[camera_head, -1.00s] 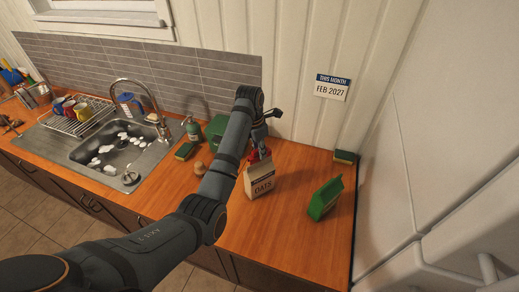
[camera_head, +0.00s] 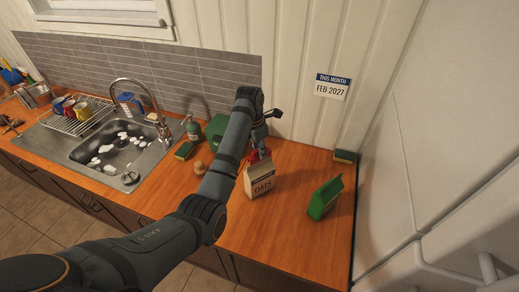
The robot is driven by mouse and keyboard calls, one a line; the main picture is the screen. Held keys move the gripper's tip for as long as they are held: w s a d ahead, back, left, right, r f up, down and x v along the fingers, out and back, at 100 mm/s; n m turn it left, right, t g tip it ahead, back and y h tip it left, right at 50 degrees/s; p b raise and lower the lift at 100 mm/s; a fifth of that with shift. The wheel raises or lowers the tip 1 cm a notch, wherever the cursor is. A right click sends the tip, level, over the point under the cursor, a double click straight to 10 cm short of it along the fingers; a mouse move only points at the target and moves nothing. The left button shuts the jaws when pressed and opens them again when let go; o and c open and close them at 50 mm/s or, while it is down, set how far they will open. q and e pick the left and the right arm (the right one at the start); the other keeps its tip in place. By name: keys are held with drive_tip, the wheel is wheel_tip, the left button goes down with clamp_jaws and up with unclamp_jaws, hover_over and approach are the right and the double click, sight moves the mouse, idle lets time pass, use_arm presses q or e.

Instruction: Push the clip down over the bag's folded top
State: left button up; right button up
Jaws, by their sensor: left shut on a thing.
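The bag (camera_head: 261,184), tan paper marked OATS, stands upright on the wooden counter. A red clip (camera_head: 258,157) shows at the bag's top, partly hidden by my left gripper and arm. I cannot tell how far down over the fold it sits. My left gripper (camera_head: 263,147) is above the bag, shut on the red clip; its fingertips are small and mostly hidden by the wrist. My right gripper is not in view.
A green carton (camera_head: 325,198) stands to the right of the bag. A sponge (camera_head: 345,156) lies near the wall. Counter (camera_head: 290,235) in front is clear.

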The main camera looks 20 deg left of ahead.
sight(257, 150)
use_arm(q)
drive_tip(key=shift+f, duration=1.5)
drive_tip(key=o, duration=0.9)
drive_tip(key=shift+o, duration=0.2)
drive_tip(key=r, duration=0.5)
drive_tip(key=s+r, duration=0.1)
drive_tip(key=r, duration=0.1)
drive_tip(key=shift+a+r, duration=0.2)
drive_tip(key=shift+a, duration=0.15)
